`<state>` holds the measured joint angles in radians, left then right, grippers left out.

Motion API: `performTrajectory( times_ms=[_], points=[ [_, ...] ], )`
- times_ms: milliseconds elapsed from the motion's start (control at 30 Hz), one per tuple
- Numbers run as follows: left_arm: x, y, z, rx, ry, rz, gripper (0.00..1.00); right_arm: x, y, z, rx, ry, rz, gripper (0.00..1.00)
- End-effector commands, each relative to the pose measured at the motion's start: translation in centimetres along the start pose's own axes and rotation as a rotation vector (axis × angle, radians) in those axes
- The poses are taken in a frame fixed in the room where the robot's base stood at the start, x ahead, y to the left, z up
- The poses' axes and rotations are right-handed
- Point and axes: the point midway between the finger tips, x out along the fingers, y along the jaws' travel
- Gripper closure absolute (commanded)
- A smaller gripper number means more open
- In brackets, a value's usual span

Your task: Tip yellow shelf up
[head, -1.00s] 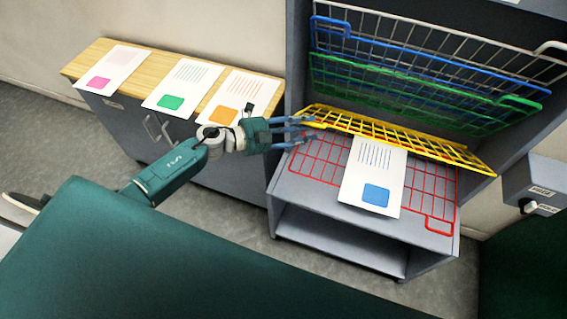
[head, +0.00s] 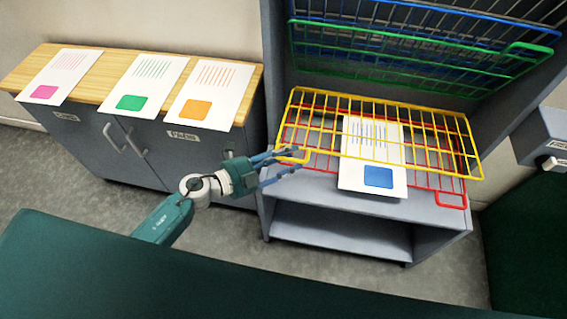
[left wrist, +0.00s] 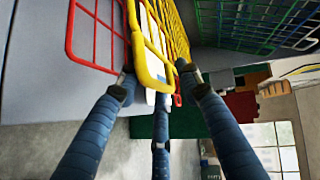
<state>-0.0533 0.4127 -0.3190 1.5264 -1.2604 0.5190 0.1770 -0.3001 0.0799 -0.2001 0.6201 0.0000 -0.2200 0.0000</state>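The yellow wire shelf (head: 400,130) lies nearly flat, a little above the red shelf, in the head view. Its front-left handle (head: 293,157) is at my left gripper (head: 292,160). In the left wrist view the yellow handle (left wrist: 150,75) shows between the spread blue fingers of the left gripper (left wrist: 160,85). The fingers look open, and I cannot tell whether they touch the handle. My right gripper is not in view.
The red shelf (head: 450,200) lies below with a blue-marked sheet (head: 378,178) on it. Green (head: 395,62) and blue (head: 420,35) shelves stand tipped up behind. A wooden-topped cabinet (head: 110,105) with three sheets is at left.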

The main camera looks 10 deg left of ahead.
Motion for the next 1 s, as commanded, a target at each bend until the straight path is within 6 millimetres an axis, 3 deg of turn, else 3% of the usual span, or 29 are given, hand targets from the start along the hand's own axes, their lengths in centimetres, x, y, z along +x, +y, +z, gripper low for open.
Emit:
performTrajectory(
  times_ms=[467, 1000],
  points=[
    [0.0, 0.1, -0.1, 0.006, -0.001, -0.007, 0.65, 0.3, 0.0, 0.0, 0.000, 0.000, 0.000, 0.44],
    [-3.7, 0.3, -0.1, 0.005, -0.001, -0.006, 0.65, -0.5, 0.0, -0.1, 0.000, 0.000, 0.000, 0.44]
  ],
)
